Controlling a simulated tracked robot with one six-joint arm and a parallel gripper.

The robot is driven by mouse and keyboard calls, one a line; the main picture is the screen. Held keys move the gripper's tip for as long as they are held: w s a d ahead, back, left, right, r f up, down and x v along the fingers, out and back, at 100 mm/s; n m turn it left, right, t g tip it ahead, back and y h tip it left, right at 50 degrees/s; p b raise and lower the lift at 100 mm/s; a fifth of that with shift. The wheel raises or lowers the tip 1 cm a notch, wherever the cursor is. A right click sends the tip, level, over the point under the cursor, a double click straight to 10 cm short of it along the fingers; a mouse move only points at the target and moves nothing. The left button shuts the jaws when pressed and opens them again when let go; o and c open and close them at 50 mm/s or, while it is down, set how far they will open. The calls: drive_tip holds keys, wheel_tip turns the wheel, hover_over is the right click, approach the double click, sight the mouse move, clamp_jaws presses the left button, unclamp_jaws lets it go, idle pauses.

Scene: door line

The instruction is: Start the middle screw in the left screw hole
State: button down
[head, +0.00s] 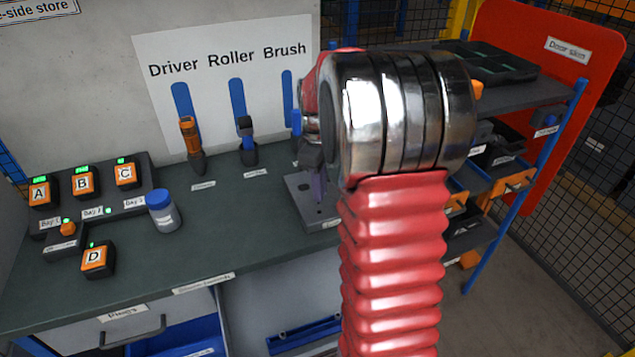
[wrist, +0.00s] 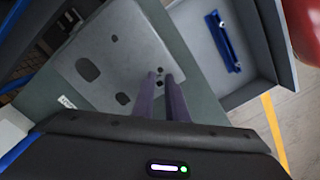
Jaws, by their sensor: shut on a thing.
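A grey metal plate (head: 297,187) lies on the dark green bench, partly hidden by my arm. In the wrist view the plate (wrist: 100,45) shows two large dark holes and several small ones. My gripper (head: 319,197) points down over the plate. In the wrist view the purple fingers of my gripper (wrist: 160,77) end close to small dark spots near the plate's edge. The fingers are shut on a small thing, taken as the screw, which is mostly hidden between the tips. I cannot tell which spots are holes, or whether the screw touches one.
A driver (head: 191,143), a roller (head: 247,140) and a partly hidden brush stand along the back wall. A shelf rack (head: 520,96) stands at the right.

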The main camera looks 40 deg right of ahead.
drive_tip(key=shift+f, duration=1.1)
drive_tip(key=shift+s+f, duration=0.15)
drive_tip(key=shift+f, duration=0.4)
idle(1.8)
drive_tip(key=c, duration=1.7)
unclamp_jaws()
drive_tip(key=shift+r, duration=0.15)
drive_tip(key=r, duration=1.3)
drive_tip(key=shift+w+a+r, duration=0.1)
drive_tip(key=shift+w+r, duration=0.15)
